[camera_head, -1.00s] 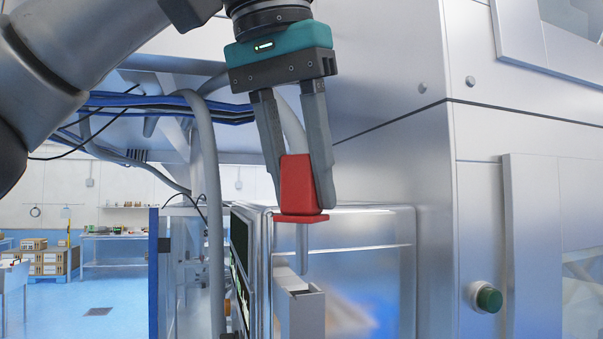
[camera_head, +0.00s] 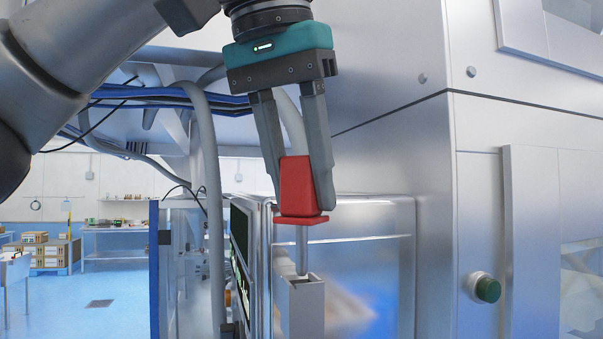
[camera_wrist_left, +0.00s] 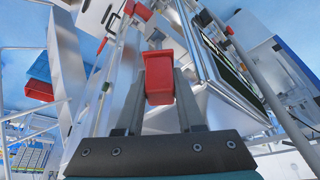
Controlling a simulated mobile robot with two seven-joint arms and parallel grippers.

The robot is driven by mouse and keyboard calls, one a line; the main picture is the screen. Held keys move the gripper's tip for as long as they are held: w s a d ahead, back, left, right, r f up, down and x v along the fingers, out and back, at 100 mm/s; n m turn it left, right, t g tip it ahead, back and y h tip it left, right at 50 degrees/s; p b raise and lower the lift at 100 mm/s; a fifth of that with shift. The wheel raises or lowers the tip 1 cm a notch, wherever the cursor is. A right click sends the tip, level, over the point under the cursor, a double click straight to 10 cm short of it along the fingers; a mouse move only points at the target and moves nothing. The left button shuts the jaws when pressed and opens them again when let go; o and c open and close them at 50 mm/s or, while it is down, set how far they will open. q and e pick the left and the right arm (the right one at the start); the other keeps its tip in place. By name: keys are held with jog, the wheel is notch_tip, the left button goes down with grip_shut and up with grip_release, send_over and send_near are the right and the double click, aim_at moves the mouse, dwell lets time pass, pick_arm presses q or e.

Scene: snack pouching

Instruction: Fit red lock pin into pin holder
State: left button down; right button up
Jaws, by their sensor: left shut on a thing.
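The red lock pin (camera_head: 298,186) has a red block head with a flange and a thin grey shaft pointing straight down. My left gripper (camera_head: 303,203) is shut on the red head, with one finger on each side. The pin holder (camera_head: 304,310) is a narrow, upright grey box with an open top, directly below. The shaft's tip appears at the holder's top opening; whether it is inside or just above cannot be told. In the left wrist view the red head (camera_wrist_left: 159,79) sits between the fingers, and the shaft is hidden. My right gripper is not in view.
A shiny metal cabinet (camera_head: 380,265) stands close behind the holder. A large machine wall with a green button (camera_head: 487,289) fills the right side. A grey hose (camera_head: 211,200) and blue cables (camera_head: 170,95) hang at left. Open floor (camera_head: 110,315) lies at far left.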

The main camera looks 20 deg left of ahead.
aim_at(298, 217)
pick_arm(q)
jog(key=shift+f+b, duration=1.5)
jog(key=shift+f, duration=0.85)
jog(key=shift+c, duration=2.2)
grip_release()
jog(key=p+v, duration=0.5)
jog(key=v, duration=1)
jog(key=shift+s+r, duration=0.1)
